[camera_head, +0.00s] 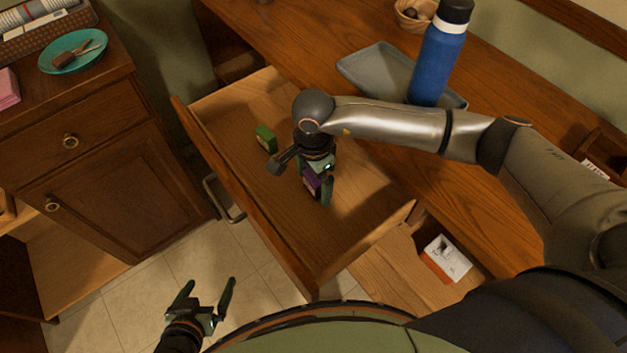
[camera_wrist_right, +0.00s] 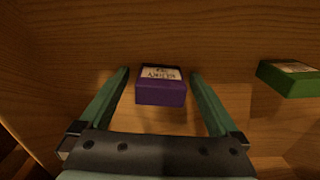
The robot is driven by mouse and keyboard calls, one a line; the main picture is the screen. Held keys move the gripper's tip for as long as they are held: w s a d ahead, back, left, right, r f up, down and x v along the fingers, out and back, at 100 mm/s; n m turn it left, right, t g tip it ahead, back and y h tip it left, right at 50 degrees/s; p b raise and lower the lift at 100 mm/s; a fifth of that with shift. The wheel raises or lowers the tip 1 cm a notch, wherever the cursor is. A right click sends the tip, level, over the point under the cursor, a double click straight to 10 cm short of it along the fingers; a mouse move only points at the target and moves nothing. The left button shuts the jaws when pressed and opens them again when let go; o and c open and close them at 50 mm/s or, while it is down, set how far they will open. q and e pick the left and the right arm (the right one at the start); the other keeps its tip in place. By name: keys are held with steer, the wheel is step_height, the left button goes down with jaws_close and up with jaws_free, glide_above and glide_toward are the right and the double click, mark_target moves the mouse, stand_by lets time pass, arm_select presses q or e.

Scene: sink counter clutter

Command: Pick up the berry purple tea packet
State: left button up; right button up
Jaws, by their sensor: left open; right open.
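The berry purple tea packet (camera_wrist_right: 161,91) lies in the open wooden drawer, a purple box with a pale label on top. In the right wrist view it sits between and slightly ahead of the two open fingers. My right gripper (camera_wrist_right: 160,100) is open and points down into the drawer. In the head view the packet (camera_head: 311,184) shows partly behind the right gripper (camera_head: 314,197); contact cannot be told. My left gripper (camera_head: 207,291) is open and empty above the tiled floor, outside the drawer.
A green packet (camera_head: 266,138) lies in the drawer (camera_head: 365,205), also seen in the wrist view (camera_wrist_right: 290,78). A grey tray (camera_head: 372,68) and blue bottle (camera_head: 441,55) stand on the counter behind my right arm. A white and orange box (camera_head: 446,258) lies in a lower compartment.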

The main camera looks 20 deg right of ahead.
steer(key=c, duration=1.4)
steer(key=shift+c, duration=0.2)
